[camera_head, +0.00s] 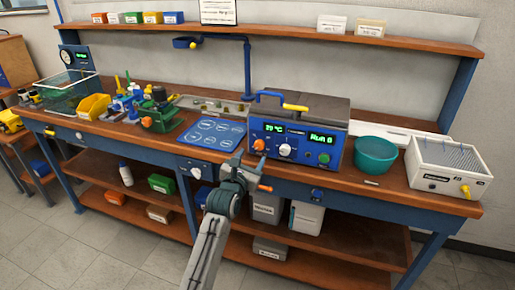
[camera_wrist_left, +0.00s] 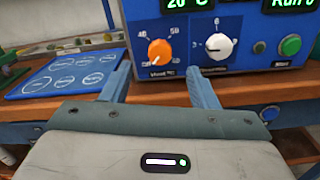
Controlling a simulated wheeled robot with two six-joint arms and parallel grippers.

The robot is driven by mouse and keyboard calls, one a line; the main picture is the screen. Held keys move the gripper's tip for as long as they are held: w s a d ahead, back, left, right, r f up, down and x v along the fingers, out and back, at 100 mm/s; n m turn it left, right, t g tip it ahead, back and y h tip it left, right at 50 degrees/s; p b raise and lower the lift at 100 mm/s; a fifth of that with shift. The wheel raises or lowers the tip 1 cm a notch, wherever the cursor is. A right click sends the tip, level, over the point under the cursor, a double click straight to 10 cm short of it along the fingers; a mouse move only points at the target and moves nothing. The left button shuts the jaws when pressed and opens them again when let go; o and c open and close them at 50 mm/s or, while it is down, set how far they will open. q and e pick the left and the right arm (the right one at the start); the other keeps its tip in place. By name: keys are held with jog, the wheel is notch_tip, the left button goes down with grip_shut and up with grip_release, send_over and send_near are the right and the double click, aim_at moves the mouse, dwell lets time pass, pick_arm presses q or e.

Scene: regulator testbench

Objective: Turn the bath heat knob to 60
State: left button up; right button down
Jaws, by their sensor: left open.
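The water bath (camera_head: 297,130) has a blue front panel with green displays. Its orange bath heat knob (camera_head: 259,145) is at the panel's lower left; in the left wrist view the knob (camera_wrist_left: 160,51) has a numbered scale around it. I cannot read its pointer surely. The temperature display (camera_head: 274,128) is lit. My left gripper (camera_head: 245,165) is in front of the bench's edge, below the knob. In the left wrist view its two fingers (camera_wrist_left: 160,82) are spread and empty, with the knob beyond them, apart from them. My right gripper is not in view.
A white knob (camera_wrist_left: 217,47) and a green button (camera_wrist_left: 290,45) sit right of the orange knob. A blue mat (camera_head: 213,133) lies left of the bath. A teal bowl (camera_head: 376,155) and white box (camera_head: 447,168) stand to the right.

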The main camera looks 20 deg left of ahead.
aim_at(259, 146)
pick_arm(q)
jog(key=w, duration=0.6)
jog(key=shift+d, duration=0.15)
jog(key=shift+c, duration=0.2)
jog(key=shift+p, duration=0.3)
jog(key=c, duration=0.9)
